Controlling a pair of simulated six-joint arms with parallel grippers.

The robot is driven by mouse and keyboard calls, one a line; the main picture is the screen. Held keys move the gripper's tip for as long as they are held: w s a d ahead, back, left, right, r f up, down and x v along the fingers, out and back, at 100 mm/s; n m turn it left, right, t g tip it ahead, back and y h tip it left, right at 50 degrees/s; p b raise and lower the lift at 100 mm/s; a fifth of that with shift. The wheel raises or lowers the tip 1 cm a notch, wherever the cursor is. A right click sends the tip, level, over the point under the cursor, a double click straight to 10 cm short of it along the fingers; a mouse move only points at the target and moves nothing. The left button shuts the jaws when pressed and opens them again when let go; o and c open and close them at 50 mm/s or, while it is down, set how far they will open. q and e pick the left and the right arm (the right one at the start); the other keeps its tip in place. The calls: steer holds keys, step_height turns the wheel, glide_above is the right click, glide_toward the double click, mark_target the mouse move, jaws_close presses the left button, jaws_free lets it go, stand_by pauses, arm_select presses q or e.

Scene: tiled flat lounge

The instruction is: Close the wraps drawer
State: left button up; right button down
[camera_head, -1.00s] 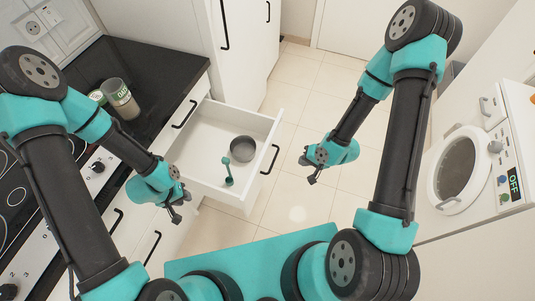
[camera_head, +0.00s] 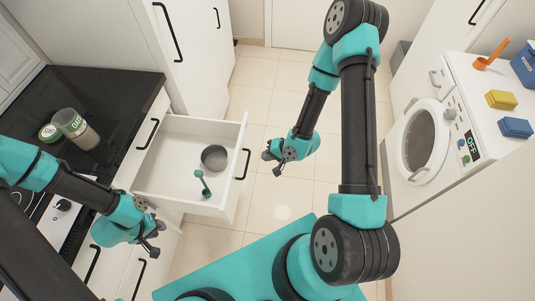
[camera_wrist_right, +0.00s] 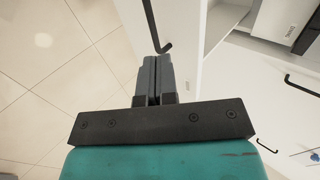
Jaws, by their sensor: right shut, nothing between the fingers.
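A white drawer (camera_head: 170,188) stands pulled out from the counter in the head view. Its front panel carries a black bar handle (camera_head: 243,164). A grey round pan (camera_head: 214,157) and a teal-green utensil (camera_head: 202,184) lie inside. My right gripper (camera_head: 271,164) is to the right of the drawer front, apart from it in the head view. In the right wrist view my right gripper (camera_wrist_right: 154,78) is shut and empty, with a black handle (camera_wrist_right: 150,22) on a white panel just beyond its fingertips. My left gripper (camera_head: 156,240) is below the drawer in the picture; its jaw opening is unclear.
A black counter (camera_head: 103,97) with jars (camera_head: 75,129) is at left. A washing machine (camera_head: 424,140) stands at right with a yellow box (camera_head: 501,99) and a blue box (camera_head: 515,127) on top.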

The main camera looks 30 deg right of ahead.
mark_target(238, 160)
steer(key=x, duration=0.6)
steer(key=a+r+x, duration=0.1)
steer(key=x, duration=0.2)
steer(key=shift+w, duration=0.4)
steer(key=shift+w+a, duration=0.45)
steer(key=shift+a, duration=0.2)
steer(key=shift+w+a, duration=0.1)
